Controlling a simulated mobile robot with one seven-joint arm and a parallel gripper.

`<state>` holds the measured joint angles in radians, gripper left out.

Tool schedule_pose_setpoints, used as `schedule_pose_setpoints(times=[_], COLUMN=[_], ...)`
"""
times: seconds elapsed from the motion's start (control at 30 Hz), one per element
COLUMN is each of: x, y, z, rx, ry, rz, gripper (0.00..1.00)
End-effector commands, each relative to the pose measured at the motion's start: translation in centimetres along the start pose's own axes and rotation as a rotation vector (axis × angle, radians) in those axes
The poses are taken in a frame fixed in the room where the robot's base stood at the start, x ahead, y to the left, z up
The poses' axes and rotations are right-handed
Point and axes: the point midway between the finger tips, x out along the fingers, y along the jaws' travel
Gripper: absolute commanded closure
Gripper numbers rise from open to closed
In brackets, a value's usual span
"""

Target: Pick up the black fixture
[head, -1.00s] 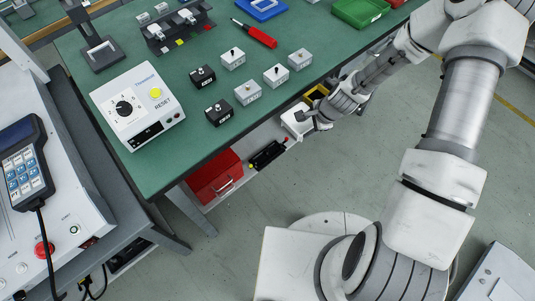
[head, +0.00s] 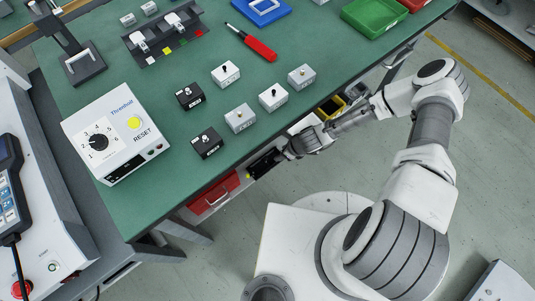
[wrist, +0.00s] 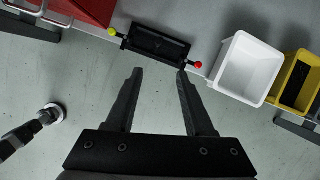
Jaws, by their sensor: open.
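A black fixture (wrist: 155,44) with a yellow-green knob at its left end and a red knob at its right end lies on the low shelf under the bench. In the head view it (head: 262,164) is partly hidden by my arm's end. My gripper (wrist: 160,73) is open and empty. Its two fingers point at the near edge of the fixture, one toward each half, and the fixture is not between them. I cannot tell the exact gap between fingertips and fixture.
A white bin (wrist: 247,68) and a yellow bin (wrist: 296,82) stand right of the fixture. A red toolbox (head: 211,194) sits left of it. The green bench top (head: 140,205) overhangs the shelf, carrying a reset box (head: 117,132), several small switch boxes and trays. Open floor lies in front.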

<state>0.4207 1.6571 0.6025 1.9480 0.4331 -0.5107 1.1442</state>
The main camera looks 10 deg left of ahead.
Motion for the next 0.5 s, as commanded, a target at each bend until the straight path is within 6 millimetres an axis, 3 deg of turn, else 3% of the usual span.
schedule_pose_setpoints(times=[0.17,0.5], x=[1.0,8.2], y=[0.4,0.4], z=[-0.1,-0.2], rx=[0.014,0.014], ry=[0.001,0.001], rz=[0.003,0.003], gripper=[0.47,0.47])
